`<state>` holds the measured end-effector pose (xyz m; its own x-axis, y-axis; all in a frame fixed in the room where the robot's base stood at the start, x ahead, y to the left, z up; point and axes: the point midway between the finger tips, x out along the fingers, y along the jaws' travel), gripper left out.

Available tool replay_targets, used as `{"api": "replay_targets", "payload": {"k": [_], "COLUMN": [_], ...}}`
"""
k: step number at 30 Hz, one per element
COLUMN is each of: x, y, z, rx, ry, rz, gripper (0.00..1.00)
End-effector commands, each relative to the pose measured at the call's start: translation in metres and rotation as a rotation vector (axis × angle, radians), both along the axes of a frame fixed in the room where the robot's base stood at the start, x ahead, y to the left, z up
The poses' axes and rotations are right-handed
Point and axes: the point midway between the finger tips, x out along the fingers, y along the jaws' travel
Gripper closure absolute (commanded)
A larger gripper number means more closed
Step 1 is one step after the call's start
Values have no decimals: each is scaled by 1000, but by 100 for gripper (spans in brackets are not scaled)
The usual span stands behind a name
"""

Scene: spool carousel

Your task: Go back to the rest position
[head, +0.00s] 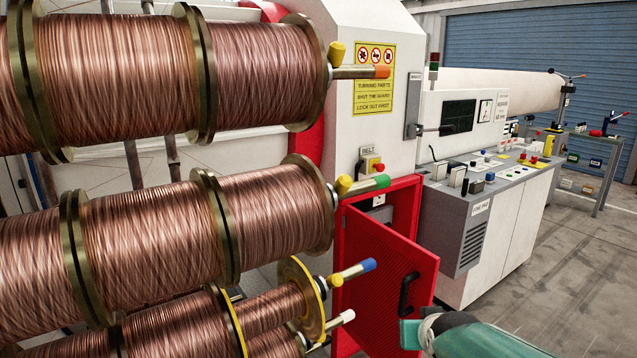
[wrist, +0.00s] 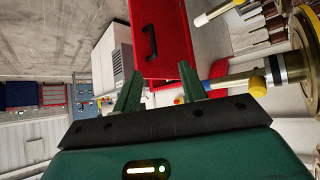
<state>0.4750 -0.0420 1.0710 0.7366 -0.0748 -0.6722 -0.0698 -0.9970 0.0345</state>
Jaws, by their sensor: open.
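My gripper shows in the wrist view (wrist: 160,74) with its two dark green fingers apart and nothing between them. The open red guard door (wrist: 165,50) with its black handle lies beyond the fingertips. A blue-ended spindle (wrist: 218,83) is close by the right finger in the wrist view; I cannot tell whether they touch. In the head view, part of my teal gripper and arm (head: 411,334) shows at the bottom, in front of the lower edge of the red door (head: 380,265). The fingertips cannot be made out there.
Large copper wire spools (head: 150,235) fill the left, with colour-ended spindles sticking out, such as the green one (head: 372,184) and the orange one (head: 360,72). A control console (head: 510,225) stands right of the door. Bare concrete floor (head: 585,285) lies at the right.

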Motion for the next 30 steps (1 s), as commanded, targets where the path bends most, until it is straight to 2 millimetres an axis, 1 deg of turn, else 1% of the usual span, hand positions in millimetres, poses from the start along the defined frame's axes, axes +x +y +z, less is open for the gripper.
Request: {"api": "replay_targets", "payload": {"k": [1,5,9,12,15,19,30], "x": [-18,-65,-119,-153,-176,-189,-189], "y": [7,20,31,37,41,42,42], "z": [11,24,35,38,39,38,38], "rx": [3,16,29,37,43,46,46], "ry": [23,112,208,268,311,339,341], "rz": [8,24,42,52,60,64,63], "gripper": [58,58,58,58,58,58,58]}}
